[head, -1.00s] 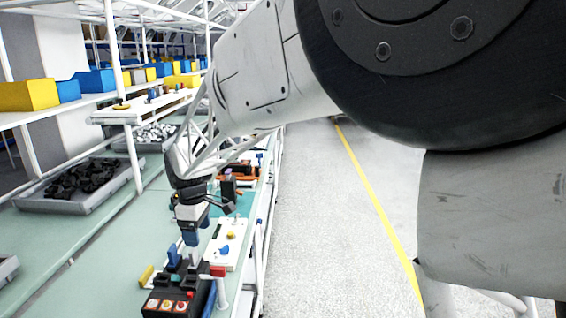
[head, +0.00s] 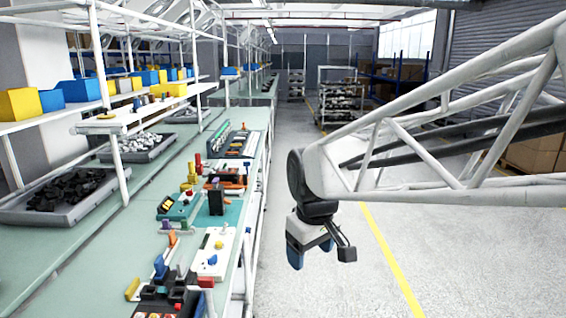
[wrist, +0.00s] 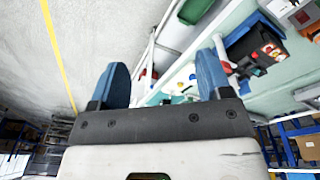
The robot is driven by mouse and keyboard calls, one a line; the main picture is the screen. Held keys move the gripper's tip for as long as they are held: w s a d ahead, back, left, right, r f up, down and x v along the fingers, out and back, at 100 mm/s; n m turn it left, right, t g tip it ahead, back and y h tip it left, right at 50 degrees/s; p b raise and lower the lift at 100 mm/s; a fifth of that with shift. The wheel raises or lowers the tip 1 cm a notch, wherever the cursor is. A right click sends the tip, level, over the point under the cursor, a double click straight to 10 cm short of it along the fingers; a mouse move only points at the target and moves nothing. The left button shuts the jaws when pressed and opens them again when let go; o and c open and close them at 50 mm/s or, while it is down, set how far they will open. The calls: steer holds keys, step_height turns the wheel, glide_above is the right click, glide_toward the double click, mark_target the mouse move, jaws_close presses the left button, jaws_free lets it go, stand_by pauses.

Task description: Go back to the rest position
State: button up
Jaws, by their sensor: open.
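My gripper (head: 308,250) hangs over the aisle floor, right of the workbench (head: 50,262) and clear of it in the head view. Its two blue fingers point down. In the wrist view my gripper (wrist: 166,85) shows its blue fingers spread apart with nothing between them. The bench edge and part of a white board show beyond the fingers. The black breaker box (head: 168,302) with buttons stands on the near end of the bench, and it also shows in the wrist view (wrist: 254,48), apart from my gripper.
A white board (head: 213,252) with small coloured parts and a teal mat (head: 228,212) lie on the bench. Grey trays (head: 60,205) of dark and light parts stand at the left. Yellow and blue bins line the shelf. The aisle floor (head: 345,290) with its yellow line is free.

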steer(key=s+d+f+m+t, duration=0.1)
steer(key=s+d+f+m, duration=0.2)
steer(key=s+d+m, duration=0.4)
steer(key=s+d, duration=0.6)
steer(key=s, duration=0.4)
steer(key=shift+f+m, duration=0.2)
steer(key=shift+m, duration=0.1)
